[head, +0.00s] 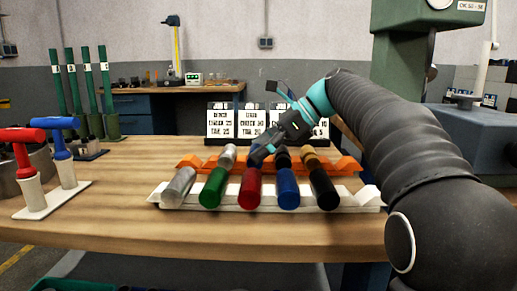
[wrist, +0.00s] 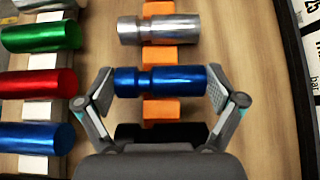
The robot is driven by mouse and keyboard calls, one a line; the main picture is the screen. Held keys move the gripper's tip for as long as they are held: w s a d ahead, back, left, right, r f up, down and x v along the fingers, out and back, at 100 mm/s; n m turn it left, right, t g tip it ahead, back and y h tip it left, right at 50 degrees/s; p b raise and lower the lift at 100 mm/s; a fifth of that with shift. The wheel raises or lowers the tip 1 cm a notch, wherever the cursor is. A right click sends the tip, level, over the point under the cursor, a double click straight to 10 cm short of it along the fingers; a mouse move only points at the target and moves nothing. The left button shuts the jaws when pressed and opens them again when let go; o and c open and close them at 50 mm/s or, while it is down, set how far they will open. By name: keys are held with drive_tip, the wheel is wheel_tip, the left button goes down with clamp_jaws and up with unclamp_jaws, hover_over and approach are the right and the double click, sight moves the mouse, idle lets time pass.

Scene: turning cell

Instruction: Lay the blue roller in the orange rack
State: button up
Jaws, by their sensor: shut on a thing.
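A blue roller (wrist: 160,80) lies crosswise over the orange rack (wrist: 160,108) in the wrist view, between a silver roller (wrist: 158,29) and a black roller (wrist: 160,132). My gripper (wrist: 159,88) is shut on it, one finger at each end. I cannot tell whether the roller touches the rack's notch. In the head view my gripper (head: 262,153) is low over the orange rack (head: 347,165), behind the red roller, and mostly hides the held roller. Another blue roller (head: 287,190) lies in the white rack in front.
The white rack (head: 369,198) holds silver (head: 178,187), green (head: 213,189), red (head: 249,190), blue and black (head: 323,189) rollers close by. Black-and-white sign cards (head: 220,122) stand behind the orange rack. A stand with red and blue-handled tools (head: 52,200) is at the left. The front tabletop is clear.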

drive_tip(key=o, duration=1)
drive_tip(key=shift+c, duration=0.2)
drive_tip(key=v, duration=1.1)
drive_tip(key=shift+f, duration=0.1)
drive_tip(key=shift+d+r, duration=0.35)
